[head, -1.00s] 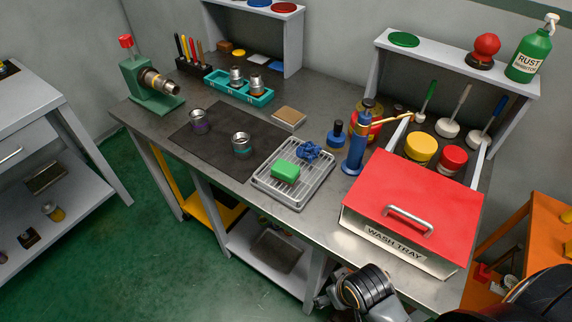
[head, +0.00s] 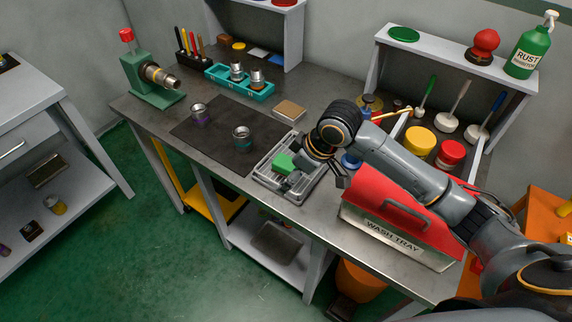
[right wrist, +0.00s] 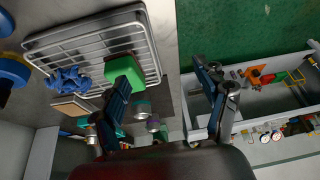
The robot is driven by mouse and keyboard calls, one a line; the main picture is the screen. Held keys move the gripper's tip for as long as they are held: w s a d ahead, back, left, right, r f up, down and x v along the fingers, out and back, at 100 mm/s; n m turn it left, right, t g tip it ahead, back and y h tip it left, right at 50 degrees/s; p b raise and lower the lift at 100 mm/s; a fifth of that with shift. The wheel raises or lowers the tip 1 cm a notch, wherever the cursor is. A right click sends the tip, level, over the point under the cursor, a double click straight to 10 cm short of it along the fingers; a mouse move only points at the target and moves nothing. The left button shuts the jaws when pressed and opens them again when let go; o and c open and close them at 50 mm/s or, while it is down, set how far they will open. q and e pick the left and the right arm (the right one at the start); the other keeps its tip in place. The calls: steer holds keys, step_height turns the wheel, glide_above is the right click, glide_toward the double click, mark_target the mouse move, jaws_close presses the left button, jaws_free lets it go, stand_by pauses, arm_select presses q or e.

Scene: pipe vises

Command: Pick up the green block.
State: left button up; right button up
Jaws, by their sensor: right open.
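The green block (head: 283,162) lies on the wire rack tray (head: 262,176) near the front edge of the workbench, partly hidden by my right gripper. The block also shows in the right wrist view (right wrist: 124,68), on the rack near the tip of the left-hand finger. My right gripper (head: 316,178) is open over the right part of the tray, with its fingers (right wrist: 164,76) spread wide and nothing held between them. The block appears off to one side of the gap. My left gripper is not in view.
A crumpled blue cloth (right wrist: 68,79) lies on the rack beside the block. Two metal cups stand on the dark mat (head: 214,150) to the left. A brown pad (head: 289,110) lies behind the rack.

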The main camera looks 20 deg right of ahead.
glide_toward(287, 161)
steer(key=p+x, duration=0.1)
steer(key=x, duration=0.4)
steer(key=shift+s+d, duration=0.1)
steer(key=p+x, duration=0.2)
steer(key=x, duration=0.2)
steer(key=shift+a, duration=0.25)
steer(key=shift+w+a+f, duration=0.15)
steer(key=shift+w+f, duration=0.1)
steer(key=shift+f, duration=0.35)
steer(key=c, duration=1.3)
